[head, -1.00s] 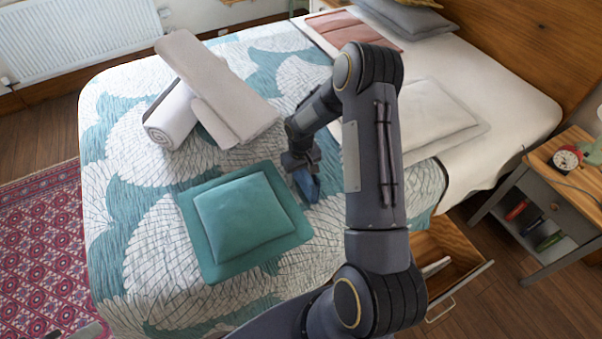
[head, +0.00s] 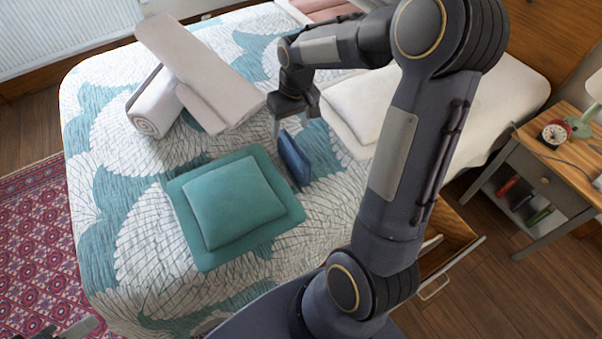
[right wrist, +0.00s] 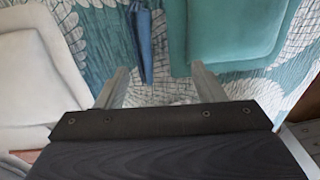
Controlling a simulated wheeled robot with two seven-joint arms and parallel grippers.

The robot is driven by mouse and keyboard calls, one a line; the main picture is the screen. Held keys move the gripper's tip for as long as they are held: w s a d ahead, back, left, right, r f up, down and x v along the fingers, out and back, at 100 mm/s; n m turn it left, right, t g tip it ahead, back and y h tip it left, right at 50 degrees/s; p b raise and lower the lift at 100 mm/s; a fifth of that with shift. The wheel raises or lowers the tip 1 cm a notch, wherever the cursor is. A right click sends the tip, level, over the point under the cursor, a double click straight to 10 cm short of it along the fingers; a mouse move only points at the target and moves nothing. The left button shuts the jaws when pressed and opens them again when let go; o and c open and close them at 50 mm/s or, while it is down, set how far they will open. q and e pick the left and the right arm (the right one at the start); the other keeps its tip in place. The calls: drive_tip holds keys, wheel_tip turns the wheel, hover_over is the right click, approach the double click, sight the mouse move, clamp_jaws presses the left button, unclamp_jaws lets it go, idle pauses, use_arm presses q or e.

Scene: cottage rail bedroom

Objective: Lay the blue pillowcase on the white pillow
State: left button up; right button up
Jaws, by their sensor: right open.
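The blue pillowcase (head: 294,158) is a narrow, dark blue folded piece on the patterned bedspread, just right of the teal pillow. It also shows in the right wrist view (right wrist: 143,40), ahead of the fingers. The white pillow (head: 360,104) lies flat on the bed farther right, partly hidden by my right arm; it shows at left in the wrist view (right wrist: 30,75). My right gripper (head: 290,122) is open and empty, just behind and above the pillowcase. Its fingers stand apart in the wrist view (right wrist: 158,82). A grey tip at the lower left may be my left gripper (head: 80,328).
A teal pillow on a teal cloth (head: 236,205) lies beside the pillowcase. Rolled pale towels (head: 200,75) lie at the back left. A nightstand with a clock (head: 555,133) stands at right, and an open drawer (head: 445,245) sits low beside the bed.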

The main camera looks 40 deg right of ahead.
drive_tip(key=s+a+r+t+y, duration=0.1)
drive_tip(key=s+a+r, duration=0.2)
drive_tip(key=s, duration=0.3)
drive_tip(key=s+a+r+t+y, duration=0.1)
drive_tip(key=s+a+r+t, duration=0.1)
drive_tip(key=s+a, duration=0.2)
drive_tip(key=s+a+r+t, duration=0.1)
drive_tip(key=s+a+r, duration=0.2)
drive_tip(key=s, duration=0.7)
drive_tip(key=shift+s+a+r+y, duration=0.15)
drive_tip(key=shift+a+r+y, duration=0.25)
drive_tip(key=shift+a, duration=0.35)
drive_tip(key=shift+o, duration=0.5)
drive_tip(key=shift+s+a+f, duration=0.2)
drive_tip(key=shift+s, duration=0.1)
drive_tip(key=h+b, duration=0.4)
drive_tip(key=b, duration=0.3)
approach(291, 153)
drive_tip(key=shift+g, duration=0.4)
drive_tip(key=w+f, duration=0.1)
drive_tip(key=w+d+f, duration=0.1)
drive_tip(key=f, duration=0.1)
drive_tip(key=w+f, duration=0.1)
drive_tip(key=f, duration=0.1)
drive_tip(key=shift+w+d, duration=0.25)
drive_tip(key=shift+w, duration=0.15)
drive_tip(key=x, duration=0.7)
drive_tip(key=shift+w+f, duration=0.1)
drive_tip(key=shift+f, duration=0.2)
drive_tip(key=shift+c, duration=0.3)
